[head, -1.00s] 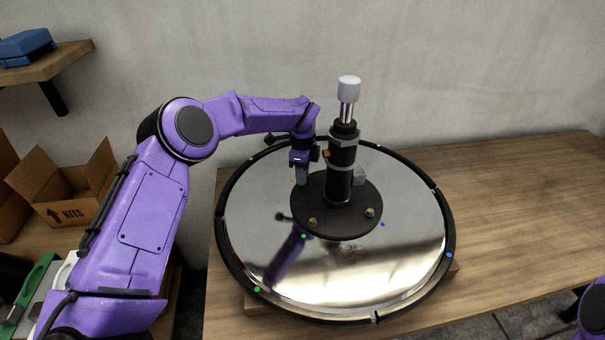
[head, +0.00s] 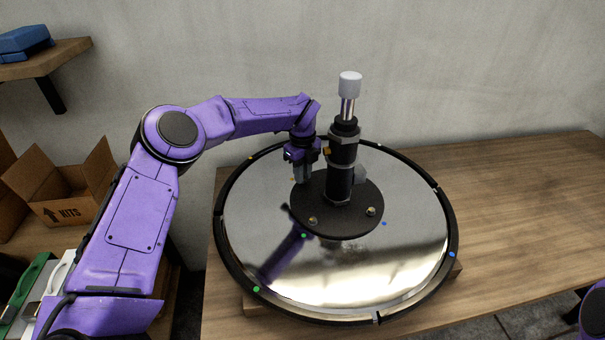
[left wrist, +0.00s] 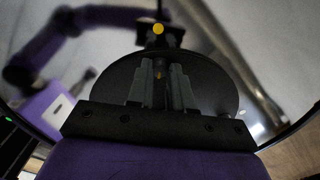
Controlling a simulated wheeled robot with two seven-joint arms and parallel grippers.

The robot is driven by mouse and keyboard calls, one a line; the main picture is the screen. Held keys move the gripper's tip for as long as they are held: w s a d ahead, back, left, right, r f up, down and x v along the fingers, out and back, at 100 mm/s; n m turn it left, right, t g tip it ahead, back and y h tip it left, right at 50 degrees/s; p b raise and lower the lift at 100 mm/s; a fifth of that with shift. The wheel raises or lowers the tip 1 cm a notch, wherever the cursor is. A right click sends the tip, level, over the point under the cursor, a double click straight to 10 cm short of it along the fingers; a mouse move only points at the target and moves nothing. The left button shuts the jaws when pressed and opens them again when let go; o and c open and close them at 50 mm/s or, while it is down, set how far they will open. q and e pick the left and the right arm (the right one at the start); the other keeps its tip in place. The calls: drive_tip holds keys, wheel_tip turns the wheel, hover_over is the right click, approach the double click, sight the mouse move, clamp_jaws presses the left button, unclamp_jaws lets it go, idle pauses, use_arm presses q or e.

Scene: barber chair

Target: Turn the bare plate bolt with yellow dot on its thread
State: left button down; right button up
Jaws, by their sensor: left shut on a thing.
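My left gripper (head: 302,177) points down at the left rear edge of the dark round plate (head: 345,227), beside the upright black column. In the left wrist view its two grey fingers (left wrist: 160,90) are closed around a small brownish bolt head (left wrist: 158,74) on the plate. The fingers hide most of this bolt, and the head view does not show it. A small yellow dot (head: 292,179) lies on the shiny disc beside the gripper. Two other bolts show on the front of the plate, a left one (head: 313,220) and a right one (head: 371,211). My right gripper is out of view.
The shiny disc (head: 260,220) has a black rim with coloured dots. The wooden table (head: 520,210) is clear at right.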

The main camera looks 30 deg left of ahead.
use_arm(q)
drive_tip(key=m, duration=0.3)
drive_tip(key=shift+s+d+f+m, duration=0.1)
drive_tip(key=shift+f+m, duration=0.05)
drive_tip(key=shift+m, duration=0.25)
drive_tip(key=m, duration=0.2)
drive_tip(key=shift+m+p, duration=0.3)
drive_tip(key=shift+m, duration=0.1)
drive_tip(key=m+p, duration=0.1)
drive_tip(key=m, duration=0.5)
drive_tip(key=m+p, duration=0.1)
drive_tip(key=m, duration=0.5)
drive_tip(key=shift+m+p, duration=0.3)
drive_tip(key=shift+p, duration=0.1)
drive_tip(key=m+p, duration=0.1)
drive_tip(key=m, duration=0.4)
drive_tip(key=shift+f+m, duration=0.1)
drive_tip(key=shift+m, duration=0.3)
drive_tip(key=c, duration=1)
unclamp_jaws()
